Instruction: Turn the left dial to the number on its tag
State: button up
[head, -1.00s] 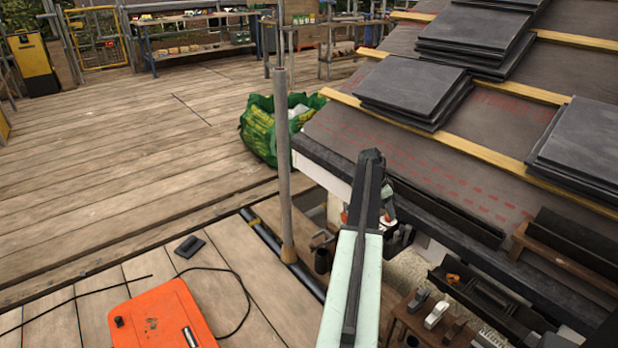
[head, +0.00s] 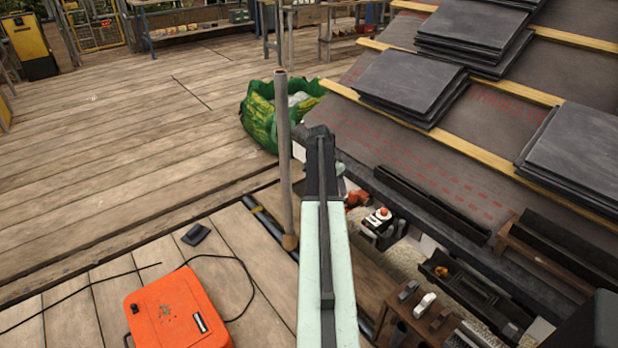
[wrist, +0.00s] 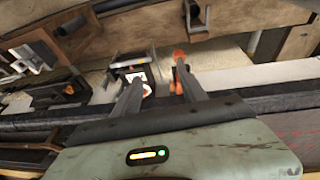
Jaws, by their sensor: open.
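A small dark box (head: 378,228) with a pale plate and a red-orange knob (head: 383,213) sits below the roof edge, right of my arm in the head view. In the wrist view a box with a white plate (wrist: 138,76) and an orange-red part (wrist: 147,90) shows behind the left finger. I cannot tell surely which part is the left dial, and no tag number is legible. My gripper (wrist: 159,77) is open and empty, its fingers apart. An orange piece (wrist: 180,58) shows beyond the right fingertip. In the head view my arm hides the fingers.
The slate roof edge (head: 450,238) runs close on the right, with slate stacks (head: 410,82) above. A grey pole (head: 284,160) stands left of my arm. An orange case (head: 180,312) and black cable lie on the planks. The deck at left is mostly clear.

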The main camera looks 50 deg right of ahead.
jog(key=w+a+r+n+p, duration=0.3)
jog(key=w+a, duration=0.3)
jog(key=a, duration=0.2)
jog(key=shift+w+a+r+t+p, duration=0.15)
jog(key=shift+a+r+t+p, duration=0.2)
jog(key=shift+r, duration=0.2)
jog(key=w+a+n+t, duration=0.15)
jog(key=w+a, duration=0.35)
jog(key=a, duration=0.5)
jog(key=w+a+n+g, duration=0.15)
jog(key=w+a, duration=0.35)
jog(key=a, duration=0.5)
jog(key=w+a+n+t, duration=0.25)
jog(key=w+a, duration=0.25)
jog(key=a, duration=0.6)
jog(key=s+a+n+y, duration=0.2)
jog(key=a+n, duration=0.3)
jog(key=a, duration=1.2)
jog(key=s+a+n+g+y, duration=0.1)
jog(key=s+a+n, duration=0.6)
jog(key=s+a, duration=0.15)
notch_tip(320, 180, up, 25)
jog(key=p, duration=2.6)
jog(key=shift+w+a, duration=0.15)
jog(key=shift+w, duration=0.3)
